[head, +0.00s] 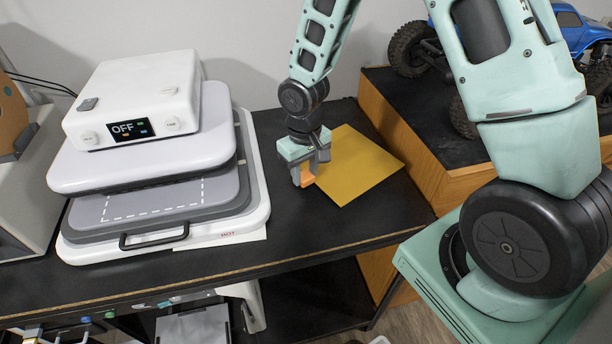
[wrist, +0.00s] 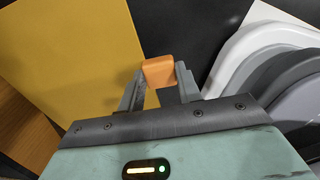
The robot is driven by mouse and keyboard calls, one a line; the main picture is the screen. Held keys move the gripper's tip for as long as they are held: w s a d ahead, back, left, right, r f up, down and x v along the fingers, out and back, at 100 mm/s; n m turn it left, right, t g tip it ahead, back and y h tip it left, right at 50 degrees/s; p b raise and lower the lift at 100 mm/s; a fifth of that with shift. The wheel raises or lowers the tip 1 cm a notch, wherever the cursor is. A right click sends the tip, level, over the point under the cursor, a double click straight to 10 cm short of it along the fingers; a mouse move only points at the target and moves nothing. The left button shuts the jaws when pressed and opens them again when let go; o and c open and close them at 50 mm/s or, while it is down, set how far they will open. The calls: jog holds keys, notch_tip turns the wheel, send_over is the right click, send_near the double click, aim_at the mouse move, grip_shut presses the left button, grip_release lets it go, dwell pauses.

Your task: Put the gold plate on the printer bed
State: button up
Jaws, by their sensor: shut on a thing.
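The gold plate (head: 365,168) is a thin flat square at the back right of the black bench, left of the wooden block. My gripper (head: 309,174) is at its left edge, with orange fingertips closed together; the plate's edge appears to be between them. In the wrist view, the plate (wrist: 75,65) spreads to the left of my gripper (wrist: 159,72). Whether it is lifted off the bench is hard to tell. A white machine with an "OFF" display has a grey bed (head: 175,207) with a dashed white outline; I cannot tell if this is the printer bed.
The machine's white upper head (head: 145,160) overhangs the rear of the grey bed, and a black handle (head: 153,238) sticks out in front. A blue crawler (head: 572,30) stands on the black-topped wooden block (head: 425,140) at right. Bare black bench (head: 300,225) lies between machine and plate.

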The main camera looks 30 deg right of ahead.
aim_at(305, 196)
jog(key=shift+f+p, duration=0.45)
jog(key=shift+f, duration=2.3)
jog(key=o, duration=1.1)
